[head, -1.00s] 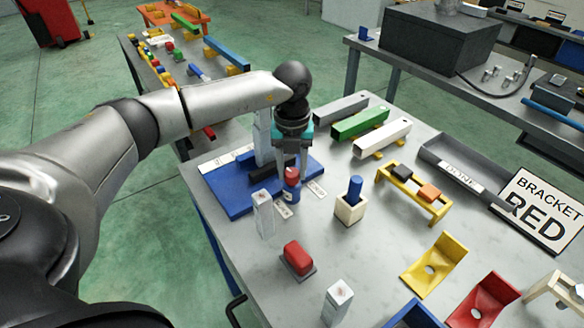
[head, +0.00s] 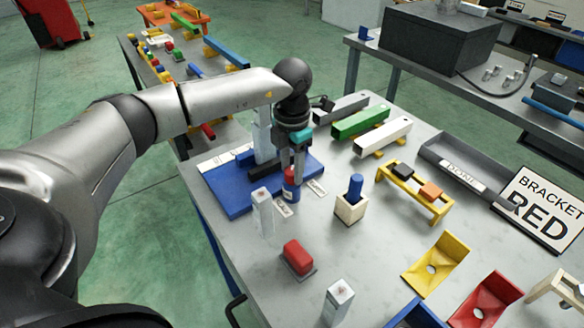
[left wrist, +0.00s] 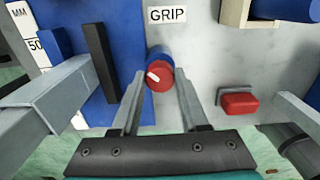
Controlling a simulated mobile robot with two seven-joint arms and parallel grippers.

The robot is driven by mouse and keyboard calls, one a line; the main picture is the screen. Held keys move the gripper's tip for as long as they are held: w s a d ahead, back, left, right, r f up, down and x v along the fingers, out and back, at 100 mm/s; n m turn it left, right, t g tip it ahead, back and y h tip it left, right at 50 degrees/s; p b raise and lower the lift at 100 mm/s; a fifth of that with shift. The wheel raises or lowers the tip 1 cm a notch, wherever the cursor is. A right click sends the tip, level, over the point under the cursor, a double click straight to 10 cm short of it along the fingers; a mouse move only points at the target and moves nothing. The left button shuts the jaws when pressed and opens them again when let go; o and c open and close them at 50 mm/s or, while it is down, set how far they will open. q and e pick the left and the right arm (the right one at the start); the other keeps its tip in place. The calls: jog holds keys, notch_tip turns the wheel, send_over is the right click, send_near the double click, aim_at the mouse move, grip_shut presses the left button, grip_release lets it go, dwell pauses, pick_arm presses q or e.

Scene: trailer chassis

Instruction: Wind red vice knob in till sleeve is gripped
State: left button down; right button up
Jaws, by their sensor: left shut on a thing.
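The red vice knob (left wrist: 159,77) has a white mark on its face and sits at the end of a blue cylinder (left wrist: 159,52). It also shows in the head view (head: 290,177), at the front edge of the blue vice base (head: 228,196). My left gripper (head: 293,165) points down at the knob, and in the left wrist view its fingers (left wrist: 160,84) are shut on either side of it. A black bar (left wrist: 100,62) stands on the blue base beside a millimetre scale. I cannot make out a sleeve held in the vice. My right gripper is not in view.
A "GRIP" label (left wrist: 168,15) lies beside the vice. Pale posts (head: 262,212), a red block on a grey base (head: 298,258) and a wooden block with a blue peg (head: 350,210) stand close by. A grey tray (head: 440,152) and bracket sign are at the right.

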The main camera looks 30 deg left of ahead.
aim_at(292, 171)
pick_arm(q)
jog(key=shift+m, duration=1.1)
jog(key=shift+c, duration=2.1)
grip_release()
notch_tip(292, 171, up, 15)
jog(key=shift+r+p, duration=0.15)
jog(key=shift+p, duration=0.25)
